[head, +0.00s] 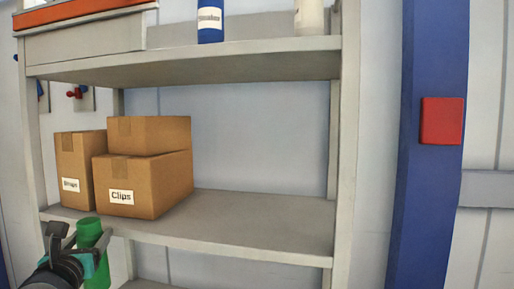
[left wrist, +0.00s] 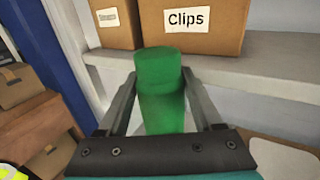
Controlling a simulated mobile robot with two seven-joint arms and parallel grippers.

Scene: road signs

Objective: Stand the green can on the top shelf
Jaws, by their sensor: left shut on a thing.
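The green can (head: 95,241) is at the lower left of the head view, in front of the edge of the middle shelf (head: 260,222). My left gripper (head: 84,237) is shut on it. In the left wrist view the can (left wrist: 161,95) stands between the two fingers, with its top facing the camera, in front of the shelf with the boxes. The top shelf (head: 200,68) is well above the gripper in the head view. My right gripper is not in view.
Cardboard boxes (head: 150,180), one labelled Clips, fill the left of the middle shelf; its right part is bare. The top shelf holds a grey bin (head: 85,40) at left, a blue bottle (head: 210,20) and a cream bottle (head: 309,17). A shelf post (head: 347,150) stands at right.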

